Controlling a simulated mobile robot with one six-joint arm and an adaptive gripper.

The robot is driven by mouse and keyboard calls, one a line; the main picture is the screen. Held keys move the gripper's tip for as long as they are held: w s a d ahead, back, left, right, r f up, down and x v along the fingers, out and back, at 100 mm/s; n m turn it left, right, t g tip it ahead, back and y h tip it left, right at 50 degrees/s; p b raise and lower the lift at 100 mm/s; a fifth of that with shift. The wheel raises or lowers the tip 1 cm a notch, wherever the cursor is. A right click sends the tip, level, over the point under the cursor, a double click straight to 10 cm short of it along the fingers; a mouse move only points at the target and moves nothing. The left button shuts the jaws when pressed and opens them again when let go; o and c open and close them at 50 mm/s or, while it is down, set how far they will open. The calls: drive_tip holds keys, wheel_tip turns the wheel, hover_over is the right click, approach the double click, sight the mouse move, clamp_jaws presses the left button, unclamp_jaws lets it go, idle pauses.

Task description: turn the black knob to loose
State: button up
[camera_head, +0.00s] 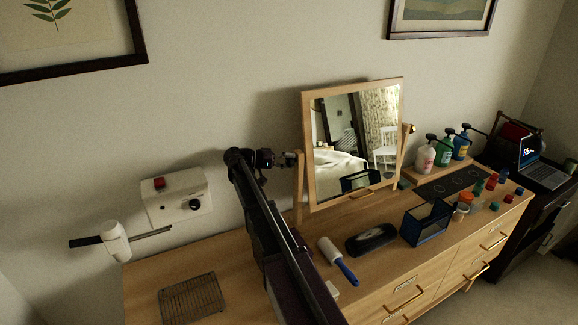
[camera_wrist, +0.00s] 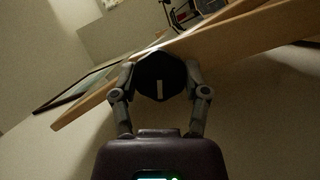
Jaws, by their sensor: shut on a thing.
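The black knob (camera_wrist: 150,80) is in the wrist view, a dark faceted disc with a pale bar mark near its lower edge. It sits against the wooden frame. My gripper (camera_wrist: 162,72) is shut on it, one finger on each side. In the head view my gripper (camera_head: 277,158) is at the left post of the tilting mirror (camera_head: 306,140), and it hides the knob there. The mirror stands upright on the dresser, leaning slightly.
A white wall box (camera_head: 165,208) with a red button and a dark dial is left of my arm. A lint roller (camera_head: 330,252), a black case (camera_head: 371,240) and a dark bin (camera_head: 426,222) lie before the mirror. Pump bottles (camera_head: 443,150) stand right. A wire rack (camera_head: 191,297) lies front left.

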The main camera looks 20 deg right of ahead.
drive_tip(key=shift+f+n+g+h+b, duration=0.15)
drive_tip(key=shift+n+g+h+b, duration=0.3)
drive_tip(key=shift+n+b, duration=0.7)
drive_tip(key=shift+n, duration=0.45)
drive_tip(key=o, duration=1.2)
drive_tip(key=shift+c, duration=0.2)
drive_tip(key=shift+r+m+t+p, duration=0.25)
drive_tip(key=shift+m+p, duration=0.25)
drive_tip(key=shift+p, duration=0.15)
